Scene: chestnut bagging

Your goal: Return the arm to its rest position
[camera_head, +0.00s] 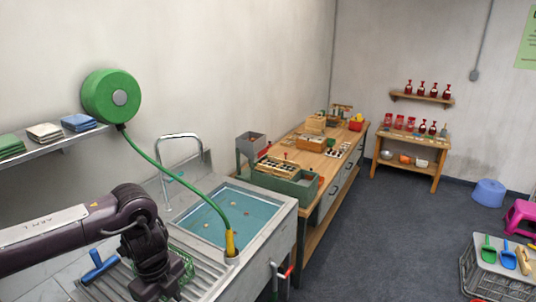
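My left arm (60,235), dark with a pale labelled link, reaches in from the left over the drainboard beside the sink. Its wrist bends down, and my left gripper (155,288) points downward at the bottom of the view. The fingertips are dark and hard to make out, so I cannot tell whether they are open or shut. A green wire basket (184,262) is partly hidden behind the gripper. My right gripper is not in view.
A blue-handled tool (100,268) lies on the drainboard (200,282) left of the gripper. The water-filled sink (235,212), its faucet (180,138) and a green hose (175,180) stand beyond. A wooden workbench (310,150) follows. Open floor (390,235) lies right; a grey crate (495,275) stands there.

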